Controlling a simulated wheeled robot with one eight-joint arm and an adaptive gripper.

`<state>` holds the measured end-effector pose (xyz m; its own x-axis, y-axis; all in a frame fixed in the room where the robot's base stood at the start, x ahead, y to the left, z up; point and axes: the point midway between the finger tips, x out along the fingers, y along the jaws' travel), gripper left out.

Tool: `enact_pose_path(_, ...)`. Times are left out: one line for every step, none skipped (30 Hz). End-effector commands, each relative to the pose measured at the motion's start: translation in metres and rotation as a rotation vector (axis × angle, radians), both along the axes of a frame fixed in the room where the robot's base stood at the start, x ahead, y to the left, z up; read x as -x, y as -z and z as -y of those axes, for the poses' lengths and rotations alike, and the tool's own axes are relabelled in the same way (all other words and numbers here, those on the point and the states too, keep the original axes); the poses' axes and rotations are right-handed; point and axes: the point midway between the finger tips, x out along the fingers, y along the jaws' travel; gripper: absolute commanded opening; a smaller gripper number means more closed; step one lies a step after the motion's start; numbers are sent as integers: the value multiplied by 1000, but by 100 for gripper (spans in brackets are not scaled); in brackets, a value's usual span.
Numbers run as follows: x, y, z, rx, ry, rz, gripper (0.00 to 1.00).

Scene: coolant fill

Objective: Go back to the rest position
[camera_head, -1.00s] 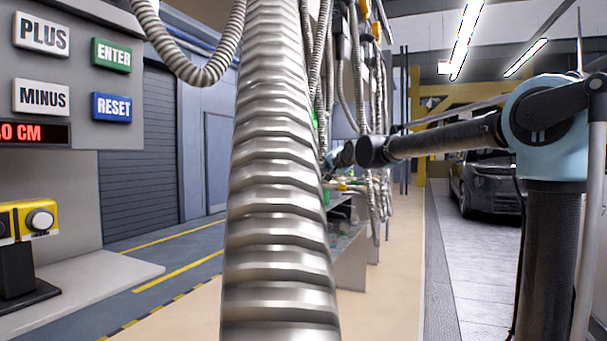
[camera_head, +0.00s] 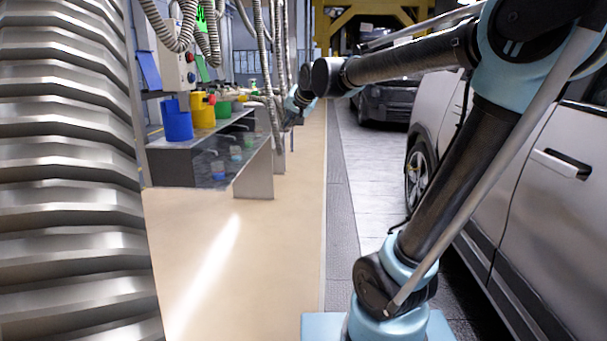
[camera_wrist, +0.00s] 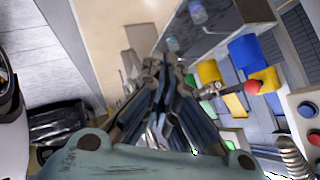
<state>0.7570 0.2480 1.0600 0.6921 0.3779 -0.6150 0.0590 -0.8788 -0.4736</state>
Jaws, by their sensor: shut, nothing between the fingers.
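My gripper (camera_wrist: 164,66) is shut and empty in the wrist view, its fingers together. In the head view my arm reaches from the right toward the middle, and my gripper (camera_head: 293,113) shows small and dark at its far end, in front of hanging hoses. It looks to be in the air, to the right of a bench with coloured containers. Part of the gripper is hidden behind my own arm's wrist joint.
A ribbed metal hose (camera_head: 70,180) fills the left of the head view. The metal bench (camera_head: 190,165) bears a blue container (camera_head: 177,120) and a yellow one (camera_head: 203,112). A silver car (camera_head: 530,200) stands close on the right. The beige floor (camera_head: 250,250) between is clear.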

Motion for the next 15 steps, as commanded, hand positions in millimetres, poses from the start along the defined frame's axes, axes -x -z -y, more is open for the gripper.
enact_pose_path(15, 16, 24, 39, 7, -23, 0)
enact_pose_path(24, 26, 35, 64, 7, -37, 0)
enact_pose_path(36, 39, 51, 95, 7, -57, 0)
enact_pose_path(45, 49, 62, 118, 6, -72, 0)
enact_pose_path(54, 58, 73, 140, 6, -87, 0)
enact_pose_path(67, 71, 87, 170, 4, -109, 0)
enact_pose_path(77, 81, 98, 191, 3, -126, 0)
enact_pose_path(88, 91, 108, 212, 1, -144, 0)
enact_pose_path(102, 104, 121, 240, -2, -168, 0)
enact_pose_path(112, 114, 130, 259, -3, -186, 0)
enact_pose_path(123, 124, 140, 278, -6, -204, 0)
enact_pose_path(138, 138, 151, 303, -11, -229, 0)
enact_pose_path(149, 148, 160, 321, -14, -249, 0)
enact_pose_path(161, 158, 168, 339, -18, -268, 0)
enact_pose_path(176, 172, 178, 360, -23, -295, 0)
